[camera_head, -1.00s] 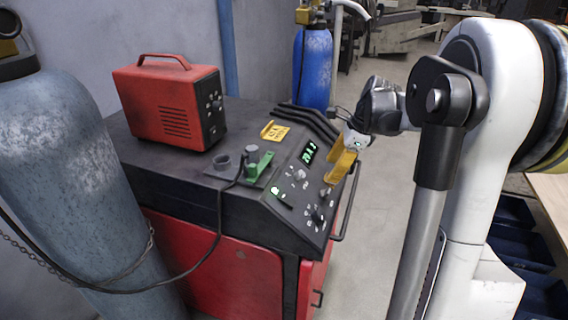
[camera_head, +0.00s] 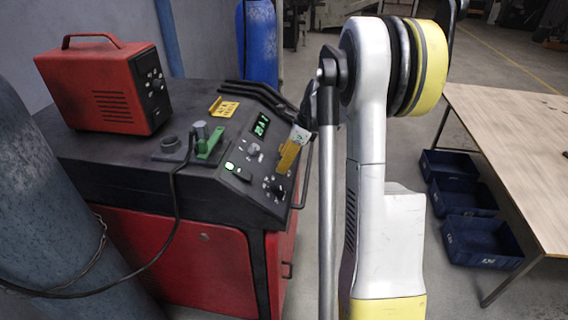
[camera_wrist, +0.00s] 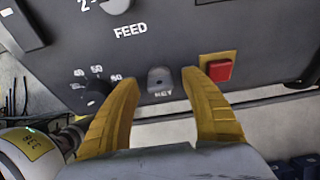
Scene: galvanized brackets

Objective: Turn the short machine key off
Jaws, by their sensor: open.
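In the head view my gripper (camera_head: 288,156) is at the right side of the machine's sloped panel (camera_head: 240,172), and the key cannot be made out there.
A red button (camera_wrist: 218,70) on a yellow plate lies right of the key. A dial (camera_wrist: 96,93) lies left, and a FEED knob (camera_wrist: 116,5) above. A handle rail (camera_head: 305,175) runs along the machine's front. A wooden table (camera_head: 515,140) stands at right over blue bins (camera_head: 478,240).

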